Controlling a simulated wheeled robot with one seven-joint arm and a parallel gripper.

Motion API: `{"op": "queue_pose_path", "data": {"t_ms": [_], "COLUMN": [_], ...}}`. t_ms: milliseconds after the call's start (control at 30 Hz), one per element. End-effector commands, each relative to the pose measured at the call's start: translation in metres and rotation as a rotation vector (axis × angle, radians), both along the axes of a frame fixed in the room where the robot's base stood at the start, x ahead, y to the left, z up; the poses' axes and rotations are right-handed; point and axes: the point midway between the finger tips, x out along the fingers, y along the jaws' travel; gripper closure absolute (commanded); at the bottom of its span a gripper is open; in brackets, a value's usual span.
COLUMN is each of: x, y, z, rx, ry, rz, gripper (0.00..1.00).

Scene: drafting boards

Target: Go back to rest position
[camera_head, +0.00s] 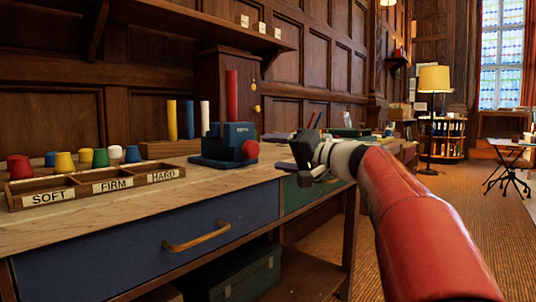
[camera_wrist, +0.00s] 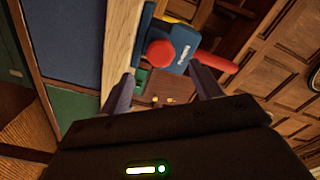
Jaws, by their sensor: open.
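My gripper (camera_head: 300,160) is in the head view at the right end of the workbench, at about the height of its top, at the end of my red and white arm. In the wrist view its two fingers (camera_wrist: 165,92) stand apart with nothing held between them. Beyond them is a blue device (camera_head: 228,142) with a red knob and an upright red stick; it also shows in the wrist view (camera_wrist: 178,52). The gripper is to the right of this device and apart from it.
The wooden workbench (camera_head: 115,202) has a blue drawer (camera_head: 130,250) with a brass handle. On it are a tray (camera_head: 95,196) labelled SOFT, FIRM and HARD, several coloured pegs and several upright sticks. A floor lamp (camera_head: 434,80) stands behind. Carpeted floor at the right is open.

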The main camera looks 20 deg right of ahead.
Motion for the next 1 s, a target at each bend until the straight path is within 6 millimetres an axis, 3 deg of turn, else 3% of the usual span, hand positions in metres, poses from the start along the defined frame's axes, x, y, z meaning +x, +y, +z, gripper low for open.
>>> {"op": "queue_pose_path", "data": {"t_ms": [333,467,567,733,900,1000], "x": [-0.003,-0.015,-0.045,-0.135,-0.231,-0.273], "y": [-0.001,0.013,0.039,0.078,0.079,0.067], "z": [0.000,-0.007,-0.029,-0.101,-0.177,-0.210], "rx": [-0.001,-0.040,-0.134,-0.414,-0.749,-0.922], "ry": [0.002,0.052,0.161,0.405,0.572,0.618], "rz": [0.001,0.009,0.023,0.041,0.038,0.027], "gripper": [0.36,0.36,0.36,0.36,0.36,0.36]}}
